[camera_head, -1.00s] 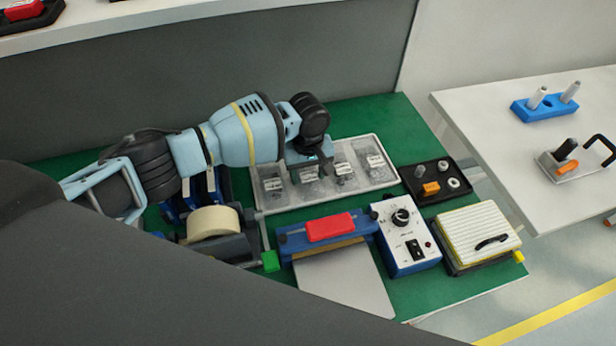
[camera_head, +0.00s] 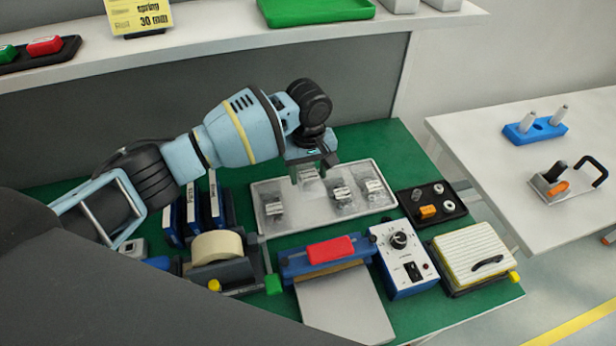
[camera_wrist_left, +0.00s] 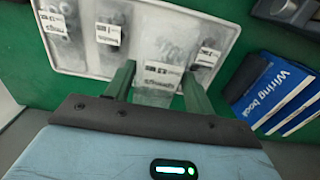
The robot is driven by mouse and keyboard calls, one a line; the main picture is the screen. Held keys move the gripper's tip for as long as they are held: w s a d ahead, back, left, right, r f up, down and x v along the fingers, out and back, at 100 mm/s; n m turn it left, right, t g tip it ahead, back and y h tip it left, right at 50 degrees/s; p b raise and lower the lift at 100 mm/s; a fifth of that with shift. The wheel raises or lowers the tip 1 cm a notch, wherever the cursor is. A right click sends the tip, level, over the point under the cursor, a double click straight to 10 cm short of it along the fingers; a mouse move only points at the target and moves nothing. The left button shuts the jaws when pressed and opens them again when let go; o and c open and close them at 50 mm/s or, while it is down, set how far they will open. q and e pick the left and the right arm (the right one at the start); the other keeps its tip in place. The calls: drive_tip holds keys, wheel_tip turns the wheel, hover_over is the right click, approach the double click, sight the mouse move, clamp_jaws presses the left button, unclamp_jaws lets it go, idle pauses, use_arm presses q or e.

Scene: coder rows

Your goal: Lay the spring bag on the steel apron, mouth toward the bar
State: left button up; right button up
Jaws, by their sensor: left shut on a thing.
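My left gripper (camera_head: 314,163) is shut on a clear bag with a white label, the spring bag (camera_head: 308,176). It holds the bag over the back of the pale tray (camera_head: 262,228). In the left wrist view the bag (camera_wrist_left: 155,97) hangs between the two fingers; its label is hard to read, and I cannot tell which way its mouth faces. The bare steel apron (camera_head: 345,308) lies flat in front of the blue sealer, whose bar (camera_head: 325,262) has a red grip (camera_head: 331,251) above it. My right gripper is not in view.
Three other labelled bags lie in the tray. A tape dispenser (camera_head: 217,246) and blue binders (camera_head: 192,212) stand left of the sealer. A control box (camera_head: 404,262), a striped pad (camera_head: 470,256) and a black parts tray (camera_head: 433,203) are to the right. A shelf (camera_head: 230,32) runs above.

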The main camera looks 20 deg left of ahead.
use_arm(q)
drive_tip(key=s+a+r+m, duration=0.2)
drive_tip(key=s+r+m, duration=0.1)
drive_tip(key=s+r, duration=0.3)
drive_tip(key=s+a+r+m, duration=0.3)
drive_tip(key=s+r, duration=0.4)
drive_tip(key=shift+s+m, duration=0.35)
drive_tip(key=shift+m, duration=0.05)
